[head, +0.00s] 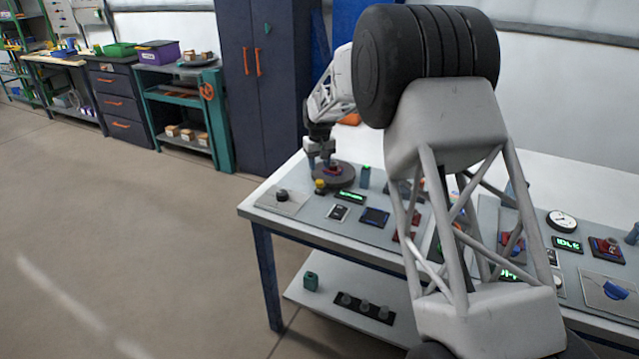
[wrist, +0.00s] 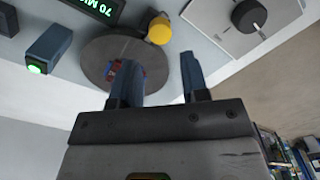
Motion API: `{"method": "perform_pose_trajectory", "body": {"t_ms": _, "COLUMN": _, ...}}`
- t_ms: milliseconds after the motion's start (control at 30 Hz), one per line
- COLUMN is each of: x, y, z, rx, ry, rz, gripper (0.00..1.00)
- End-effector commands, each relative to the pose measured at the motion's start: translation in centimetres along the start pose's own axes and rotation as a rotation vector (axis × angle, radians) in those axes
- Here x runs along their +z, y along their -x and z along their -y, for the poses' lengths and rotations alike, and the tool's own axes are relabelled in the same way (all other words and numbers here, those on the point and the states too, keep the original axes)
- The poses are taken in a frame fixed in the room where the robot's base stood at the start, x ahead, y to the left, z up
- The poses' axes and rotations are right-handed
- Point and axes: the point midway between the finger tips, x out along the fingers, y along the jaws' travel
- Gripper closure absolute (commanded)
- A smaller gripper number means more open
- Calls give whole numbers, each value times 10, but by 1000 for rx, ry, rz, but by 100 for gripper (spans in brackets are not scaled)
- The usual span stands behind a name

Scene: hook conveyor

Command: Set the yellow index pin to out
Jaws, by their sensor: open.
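The yellow index pin (head: 320,186) is a small round yellow knob at the edge of a dark grey round disc (head: 345,176) on the workbench panel. In the wrist view the yellow pin (wrist: 159,30) is at the top middle, beside the disc (wrist: 95,58). My gripper (head: 319,164) is above the disc, close to the pin. In the wrist view my gripper (wrist: 160,65) has its two blue-grey fingers apart with nothing between them. One finger partly covers a red and blue piece (wrist: 113,70) on the disc. I cannot tell whether the pin is in or out.
A black dial on a light plate (head: 282,196) lies left of the pin. A green display (head: 351,196) and a post with a green light (head: 365,178) are to the right. More switches and a gauge (head: 562,220) fill the bench's right side.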

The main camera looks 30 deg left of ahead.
Motion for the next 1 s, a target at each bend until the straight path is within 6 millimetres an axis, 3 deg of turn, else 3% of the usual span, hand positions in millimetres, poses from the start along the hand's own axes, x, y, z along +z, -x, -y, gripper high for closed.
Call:
{"method": "perform_pose_trajectory", "body": {"t_ms": 467, "x": 0, "y": -7, "z": 0, "rx": 0, "ry": -1, "rz": 1, "gripper": 59}}
{"method": "perform_pose_trajectory", "body": {"t_ms": 1000, "x": 1, "y": -65, "z": 0, "rx": 0, "ry": -1, "rz": 2, "gripper": 59}}
